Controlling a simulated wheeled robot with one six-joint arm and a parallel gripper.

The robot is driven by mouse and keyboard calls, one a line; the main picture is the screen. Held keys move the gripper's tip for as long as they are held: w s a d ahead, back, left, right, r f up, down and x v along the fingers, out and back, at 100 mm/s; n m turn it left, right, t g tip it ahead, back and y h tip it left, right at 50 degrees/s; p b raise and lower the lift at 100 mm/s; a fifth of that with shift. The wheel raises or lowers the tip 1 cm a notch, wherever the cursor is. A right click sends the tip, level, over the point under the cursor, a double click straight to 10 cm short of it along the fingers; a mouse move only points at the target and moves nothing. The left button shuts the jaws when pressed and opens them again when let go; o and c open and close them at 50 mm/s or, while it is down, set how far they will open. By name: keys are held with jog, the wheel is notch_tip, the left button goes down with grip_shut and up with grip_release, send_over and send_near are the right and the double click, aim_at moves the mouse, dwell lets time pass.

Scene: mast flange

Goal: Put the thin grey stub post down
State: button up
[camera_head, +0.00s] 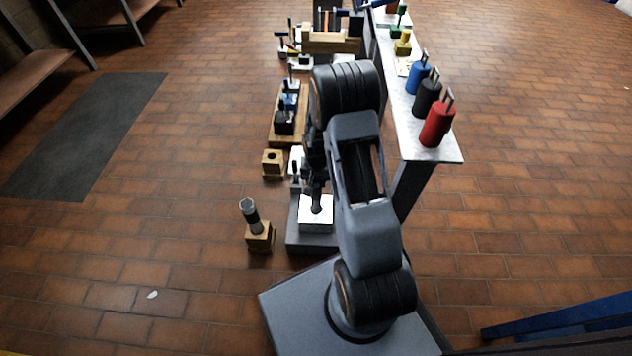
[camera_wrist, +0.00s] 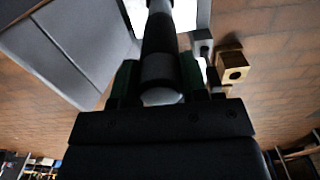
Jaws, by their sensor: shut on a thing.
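My gripper (camera_wrist: 158,82) is shut on the thin grey stub post (camera_wrist: 160,40), a dark cylinder with a grey band and a pale rounded near end. In the wrist view the post runs between the two green-edged fingers toward a white plate (camera_wrist: 190,14). In the head view my gripper (camera_head: 315,182) points down over the white plate (camera_head: 316,219), which lies on a grey base (camera_head: 310,241). A dark stem shows just above the plate. I cannot tell whether the post's far end touches the plate. My arm hides part of this area.
A wooden block (camera_head: 259,239) left of the base holds a tilted dark post (camera_head: 250,213) with a grey top. A wooden block with an empty hole (camera_head: 272,164) stands behind. Red (camera_head: 437,124), black (camera_head: 427,98) and blue (camera_head: 417,77) cylinders stand on the right bench (camera_head: 440,153).

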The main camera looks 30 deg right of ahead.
jog(key=o, duration=1.1)
notch_tip(320, 180, up, 12)
jog(key=p, duration=0.5)
jog(key=shift+r, duration=0.2)
